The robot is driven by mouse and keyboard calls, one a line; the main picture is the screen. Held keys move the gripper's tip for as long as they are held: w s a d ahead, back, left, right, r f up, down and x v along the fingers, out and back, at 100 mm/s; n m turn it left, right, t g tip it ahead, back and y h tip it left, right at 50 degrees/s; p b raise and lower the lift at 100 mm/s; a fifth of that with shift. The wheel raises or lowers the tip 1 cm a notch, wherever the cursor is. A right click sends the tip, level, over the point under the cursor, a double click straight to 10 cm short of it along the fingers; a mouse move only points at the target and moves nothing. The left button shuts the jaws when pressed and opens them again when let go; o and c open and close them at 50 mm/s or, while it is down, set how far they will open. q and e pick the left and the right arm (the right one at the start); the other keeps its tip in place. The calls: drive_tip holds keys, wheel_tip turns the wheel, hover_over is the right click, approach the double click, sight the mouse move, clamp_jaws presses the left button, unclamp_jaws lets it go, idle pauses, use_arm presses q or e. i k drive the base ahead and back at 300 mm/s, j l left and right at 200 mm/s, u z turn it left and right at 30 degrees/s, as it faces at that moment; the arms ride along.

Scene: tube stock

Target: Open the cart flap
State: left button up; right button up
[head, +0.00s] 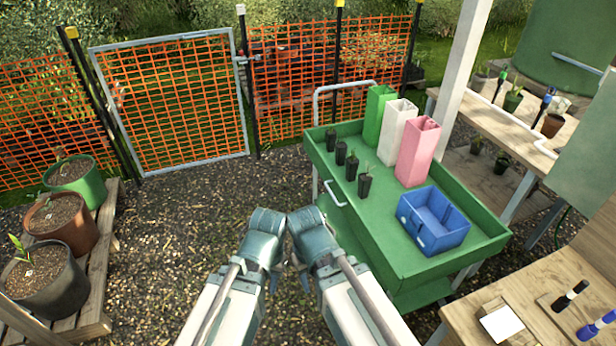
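The green cart (489,241) stands right of centre, with a raised rim around its tray. A pale bar handle (334,194) sits on its long left side panel (365,237), which looks upright and closed; I take this panel to be the flap. My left gripper (273,281) and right gripper (303,280) are side by side at the lower middle, to the left of the panel and nearer to me than the handle. Both are apart from the handle. Their fingers are mostly hidden behind the wrists, so their opening is unclear. Neither shows anything held.
The tray carries several small black pots (352,168), green (376,114), white (397,133) and pink (416,153) tall containers, and a blue bin (433,222). Planters (52,279) stand on a bench at left. A wooden table (540,300) is at lower right. Gravel left of the cart is clear.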

sight(390, 273)
drive_tip(key=i+j, duration=1.45)
drive_tip(key=j, duration=0.15)
drive_tip(key=i+j+z, duration=0.35)
drive_tip(key=z, duration=1.55)
drive_tip(key=k+l, duration=0.05)
